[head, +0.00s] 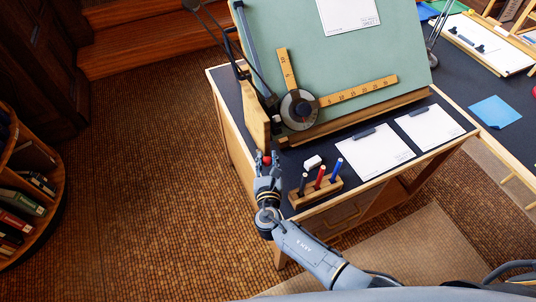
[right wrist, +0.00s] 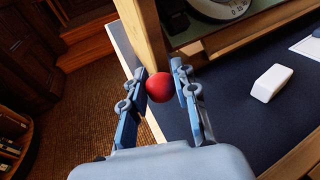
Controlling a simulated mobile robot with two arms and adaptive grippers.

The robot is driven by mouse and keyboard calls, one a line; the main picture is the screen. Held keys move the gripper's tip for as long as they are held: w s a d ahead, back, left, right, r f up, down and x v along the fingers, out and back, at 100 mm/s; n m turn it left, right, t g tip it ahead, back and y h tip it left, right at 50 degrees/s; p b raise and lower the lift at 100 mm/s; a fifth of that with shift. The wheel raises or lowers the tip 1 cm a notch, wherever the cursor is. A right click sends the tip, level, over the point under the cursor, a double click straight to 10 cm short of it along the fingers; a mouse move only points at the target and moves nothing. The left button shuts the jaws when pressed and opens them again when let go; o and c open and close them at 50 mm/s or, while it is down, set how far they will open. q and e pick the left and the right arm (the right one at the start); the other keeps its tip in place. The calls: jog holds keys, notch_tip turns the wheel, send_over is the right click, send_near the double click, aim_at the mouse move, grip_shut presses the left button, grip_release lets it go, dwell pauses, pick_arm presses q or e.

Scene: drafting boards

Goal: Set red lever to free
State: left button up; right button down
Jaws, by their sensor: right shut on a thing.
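The red lever shows as a round red knob (right wrist: 160,87) at the side of the drafting board's wooden post, near the desk's left edge. In the head view the knob (head: 267,160) is small, and its shaft is hidden. My right gripper (head: 267,166) reaches up to it from the front. In the right wrist view the right gripper's fingers (right wrist: 159,92) are on either side of the knob and shut on it. The green drafting board (head: 330,70) stands tilted behind. I cannot read any lever marking. My left gripper is not in view.
A white eraser (head: 313,162) and a wooden pen holder (head: 318,190) with pens stand right of my gripper. Clipped papers (head: 375,152) lie further right. The drafting machine's round dial (head: 298,108) is above the lever. Open floor (head: 150,190) lies to the left.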

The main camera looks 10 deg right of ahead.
aim_at(264, 143)
jog(key=shift+w+r+g+p, duration=0.3)
jog(key=shift+r+p, duration=0.35)
jog(key=shift+p, duration=0.25)
jog(key=shift+w+a+r, duration=0.25)
jog(key=shift+w+r, duration=0.25)
jog(key=shift+w, duration=0.25)
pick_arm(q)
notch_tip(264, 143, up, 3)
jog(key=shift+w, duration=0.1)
pick_arm(e)
jog(key=shift+w, duration=0.15)
jog(key=shift+a, duration=0.1)
jog(key=c, duration=1.1)
grip_release()
jog(key=shift+o, duration=0.4)
jog(key=shift+s, duration=0.25)
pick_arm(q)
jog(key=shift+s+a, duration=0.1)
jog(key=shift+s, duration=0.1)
pick_arm(e)
jog(key=shift+f, duration=0.15)
